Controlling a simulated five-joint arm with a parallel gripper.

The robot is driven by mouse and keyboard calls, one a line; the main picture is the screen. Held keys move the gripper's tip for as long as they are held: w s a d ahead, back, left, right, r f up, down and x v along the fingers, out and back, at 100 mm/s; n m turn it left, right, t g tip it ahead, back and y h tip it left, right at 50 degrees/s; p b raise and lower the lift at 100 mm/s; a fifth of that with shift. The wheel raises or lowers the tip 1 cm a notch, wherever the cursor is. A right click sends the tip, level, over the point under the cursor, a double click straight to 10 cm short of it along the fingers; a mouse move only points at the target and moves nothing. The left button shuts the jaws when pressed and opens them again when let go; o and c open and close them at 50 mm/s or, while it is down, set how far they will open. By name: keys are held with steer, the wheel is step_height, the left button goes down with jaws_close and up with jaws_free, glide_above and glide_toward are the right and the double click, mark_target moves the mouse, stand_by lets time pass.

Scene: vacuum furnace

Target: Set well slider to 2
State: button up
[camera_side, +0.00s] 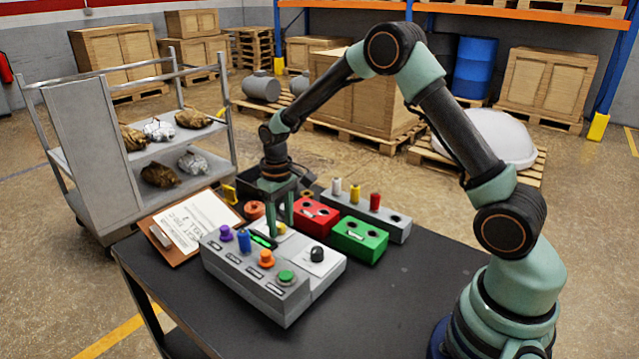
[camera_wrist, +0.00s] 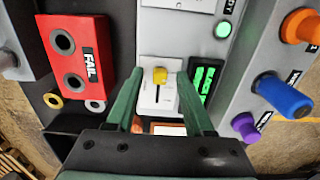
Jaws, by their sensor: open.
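The grey control panel (camera_side: 285,305) stands on the table in the side view. Its slider has a yellow knob (camera_wrist: 160,75) on a white plate (camera_wrist: 149,97) with a dark slot, seen in the wrist view. The knob sits at the upper end of the visible slot; scale marks are too small to read. My gripper (camera_side: 281,222) points down over the panel. In the wrist view my gripper (camera_wrist: 161,73) is open, one finger on each side of the knob, with gaps visible. In the side view the fingers partly hide the slider.
A lit green display (camera_wrist: 205,80) is close beside one finger. Purple (camera_wrist: 244,125), blue (camera_wrist: 282,96) and orange (camera_wrist: 300,27) knobs stand up from the panel. A red box (camera_side: 316,214) and a green box (camera_side: 360,238) stand behind. A clipboard (camera_side: 190,226) lies at left.

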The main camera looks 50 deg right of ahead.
jaws_close()
stand_by(1.3)
